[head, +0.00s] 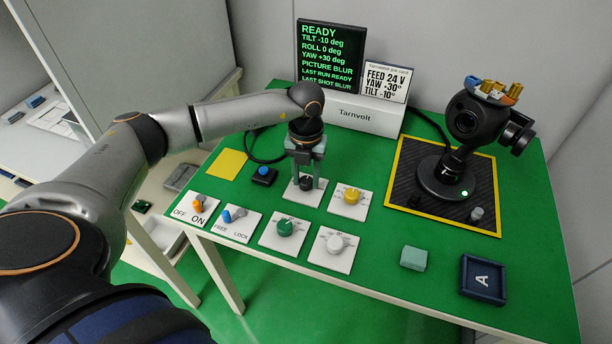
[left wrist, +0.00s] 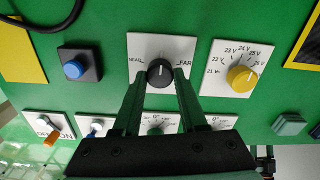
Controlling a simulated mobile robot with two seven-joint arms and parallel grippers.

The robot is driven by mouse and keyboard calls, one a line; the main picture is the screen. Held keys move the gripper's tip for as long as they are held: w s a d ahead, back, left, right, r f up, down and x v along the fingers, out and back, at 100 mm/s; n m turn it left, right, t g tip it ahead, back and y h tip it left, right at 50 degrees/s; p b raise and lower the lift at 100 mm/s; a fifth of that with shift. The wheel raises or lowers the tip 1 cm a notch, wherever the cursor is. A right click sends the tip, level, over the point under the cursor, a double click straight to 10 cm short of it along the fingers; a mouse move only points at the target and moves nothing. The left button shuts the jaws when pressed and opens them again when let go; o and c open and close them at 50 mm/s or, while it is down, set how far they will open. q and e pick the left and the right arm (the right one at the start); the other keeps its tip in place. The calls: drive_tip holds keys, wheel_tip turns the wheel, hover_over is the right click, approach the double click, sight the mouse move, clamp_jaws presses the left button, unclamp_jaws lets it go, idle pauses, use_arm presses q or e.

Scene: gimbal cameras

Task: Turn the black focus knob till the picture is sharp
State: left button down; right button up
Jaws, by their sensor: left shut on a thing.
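The black focus knob (left wrist: 160,73) sits on a white plate marked NEAR and FAR (left wrist: 137,45). Its white pointer line points up, about midway between the two marks, in the left wrist view. My left gripper (head: 307,184) reaches down over the knob (head: 306,183) from above, its fingers shut on the knob's two sides. The screen (head: 331,57) at the back reads READY, TILT -10 deg, ROLL 0 deg, YAW +30 deg, PICTURE BLUR, LAST SHOT BLUR. The gimbal camera (head: 466,118) stands on a dark mat at the right.
Near the focus knob are a yellow knob (head: 352,196), a green knob (head: 285,228), a white knob (head: 335,243), a blue button (head: 263,172), an orange switch (head: 198,206) and a blue lever (head: 228,215). A card (head: 386,82) reads FEED 24 V, YAW -30°, TILT -10°. A green block (head: 414,257) and a dark tray (head: 483,279) lie front right.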

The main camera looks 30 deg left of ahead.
sight(305, 180)
use_arm(q)
drive_tip(key=shift+a+m+b, duration=0.1)
drive_tip(key=shift+m+b, duration=0.5)
drive_tip(key=shift+m, duration=2.2)
drive_tip(key=shift+c, duration=2.2)
unclamp_jaws()
drive_tip(key=shift+r, duration=0.1)
wheel_tip(305, 180, up, 12)
drive_tip(key=shift+r, duration=0.2)
